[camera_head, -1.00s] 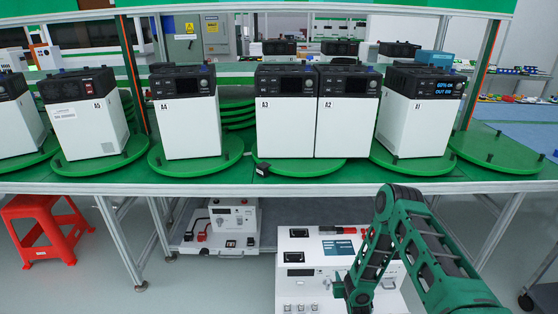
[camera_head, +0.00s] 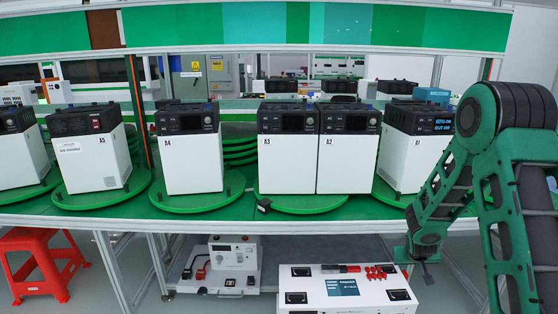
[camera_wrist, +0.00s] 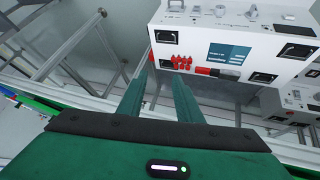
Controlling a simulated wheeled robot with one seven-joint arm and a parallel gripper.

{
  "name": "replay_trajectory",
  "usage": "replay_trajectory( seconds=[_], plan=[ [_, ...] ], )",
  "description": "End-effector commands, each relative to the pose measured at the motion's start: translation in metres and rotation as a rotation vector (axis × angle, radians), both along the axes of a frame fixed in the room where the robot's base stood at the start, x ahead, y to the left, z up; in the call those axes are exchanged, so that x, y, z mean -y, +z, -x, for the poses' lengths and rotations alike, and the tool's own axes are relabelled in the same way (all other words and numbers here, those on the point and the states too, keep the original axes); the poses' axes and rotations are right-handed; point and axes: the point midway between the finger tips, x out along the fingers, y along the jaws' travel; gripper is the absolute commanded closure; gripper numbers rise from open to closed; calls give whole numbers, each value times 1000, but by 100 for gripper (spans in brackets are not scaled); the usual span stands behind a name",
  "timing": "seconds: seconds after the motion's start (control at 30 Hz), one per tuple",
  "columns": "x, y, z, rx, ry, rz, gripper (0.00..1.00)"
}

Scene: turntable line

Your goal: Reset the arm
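My green and black arm stands at the right of the head view, bent at a raised elbow. Its gripper end (camera_head: 424,270) hangs down in front of the table's edge, beside the right part of the white instrument box. In the wrist view my gripper (camera_wrist: 158,92) shows two green fingers set apart with nothing between them. The white instrument box (camera_head: 345,293) with red connectors and a dark label stands below the table; it also shows in the wrist view (camera_wrist: 226,22), beyond the fingertips.
A long green-topped table bears several white devices on round green turntables, among them A5 (camera_head: 95,160), A4 (camera_head: 190,163), A3 (camera_head: 286,163) and A1 (camera_head: 405,160). My arm partly covers A1's right side. A red stool (camera_head: 40,262) stands at lower left. Another white unit (camera_head: 232,255) sits under the table.

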Motion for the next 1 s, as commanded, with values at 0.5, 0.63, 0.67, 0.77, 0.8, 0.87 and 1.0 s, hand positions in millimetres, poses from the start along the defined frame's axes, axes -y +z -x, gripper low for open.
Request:
replay_trajectory(
  seconds=[0.5, 0.63, 0.67, 0.77, 0.8, 0.87, 1.0],
  plan=[
    [29, 139, 161, -203, -204, -103, 68],
    [25, 164, 209, -252, -249, -149, 68],
    [23, 169, 221, -262, -259, -161, 68],
    [16, 184, 259, -299, -288, -202, 68],
    [13, 190, 275, -316, -299, -220, 68],
    [7, 197, 298, -336, -313, -248, 68],
    [-10, 211, 350, -386, -339, -315, 68]
  ],
)
